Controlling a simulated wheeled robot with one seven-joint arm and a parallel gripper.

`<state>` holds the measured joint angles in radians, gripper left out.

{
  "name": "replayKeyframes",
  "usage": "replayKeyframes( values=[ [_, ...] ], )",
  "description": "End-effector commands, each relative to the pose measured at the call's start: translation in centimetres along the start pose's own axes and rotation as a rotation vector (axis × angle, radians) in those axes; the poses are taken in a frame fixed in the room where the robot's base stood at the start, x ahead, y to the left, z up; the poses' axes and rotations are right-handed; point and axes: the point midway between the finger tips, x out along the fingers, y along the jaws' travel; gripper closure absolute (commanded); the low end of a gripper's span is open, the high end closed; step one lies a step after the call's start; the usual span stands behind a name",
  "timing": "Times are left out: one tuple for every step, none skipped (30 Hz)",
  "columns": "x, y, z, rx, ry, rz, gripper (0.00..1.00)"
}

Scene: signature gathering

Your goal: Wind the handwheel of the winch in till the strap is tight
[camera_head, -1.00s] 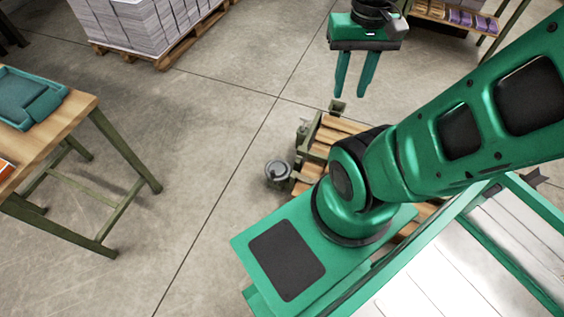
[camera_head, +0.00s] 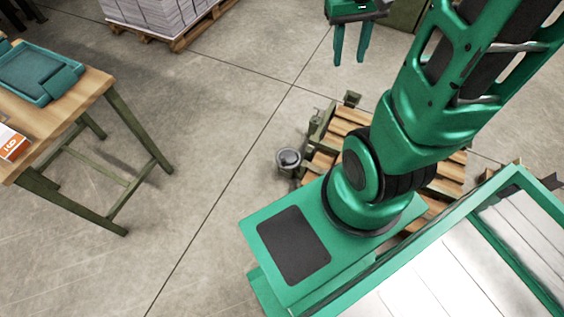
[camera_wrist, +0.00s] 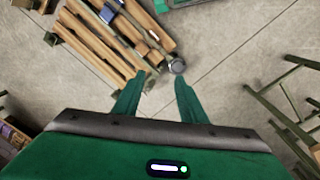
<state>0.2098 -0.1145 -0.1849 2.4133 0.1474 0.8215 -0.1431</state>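A grey round part that looks like the winch's handwheel (camera_head: 289,158) sits at the left end of an olive metal frame (camera_head: 317,125) by a low wooden pallet. In the wrist view the round part (camera_wrist: 176,67) shows just beyond my fingertips. My gripper (camera_head: 351,61) is open and empty, its fingers pointing down, above the floor and apart from the round part. Both fingers also show spread in the wrist view (camera_wrist: 160,80). I cannot make out the strap clearly. My arm hides part of the pallet.
The pallet's wooden slats (camera_head: 324,162) lie low on the floor. A wooden-topped table (camera_head: 62,112) with a teal tray (camera_head: 38,76) stands at left. A stacked pallet (camera_head: 172,36) is at the back. Bare floor (camera_head: 215,120) lies between.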

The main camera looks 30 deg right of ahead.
Motion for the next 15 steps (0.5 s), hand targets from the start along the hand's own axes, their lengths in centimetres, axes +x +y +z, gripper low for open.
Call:
replayKeyframes(
  values=[
    [1.2,-0.3,-1.6,-0.026,-0.007,0.010,0.62],
    [1.8,-0.5,-2.5,-0.043,-0.006,0.015,0.62],
    [2.7,-0.8,-3.7,-0.067,-0.006,0.020,0.62],
    [3.3,-1.1,-4.6,-0.083,-0.004,0.024,0.62],
    [4.1,-1.4,-5.5,-0.101,-0.004,0.027,0.62],
    [5.1,-1.7,-6.6,-0.124,-0.004,0.031,0.62],
    [5.9,-2.0,-7.5,-0.141,-0.003,0.034,0.62],
    [6.7,-2.2,-8.3,-0.157,-0.003,0.037,0.62],
    [7.9,-2.6,-9.3,-0.180,-0.003,0.041,0.62],
    [8.8,-3.0,-10.1,-0.198,-0.002,0.043,0.62],
    [9.7,-3.3,-10.8,-0.215,-0.002,0.044,0.62],
    [10.9,-3.8,-11.8,-0.239,-0.002,0.045,0.62],
    [11.9,-4.1,-12.4,-0.257,-0.001,0.046,0.62],
    [12.9,-4.5,-13.1,-0.274,-0.001,0.047,0.62],
    [14.3,-5.0,-13.9,-0.296,0.000,0.047,0.62]
  ],
)
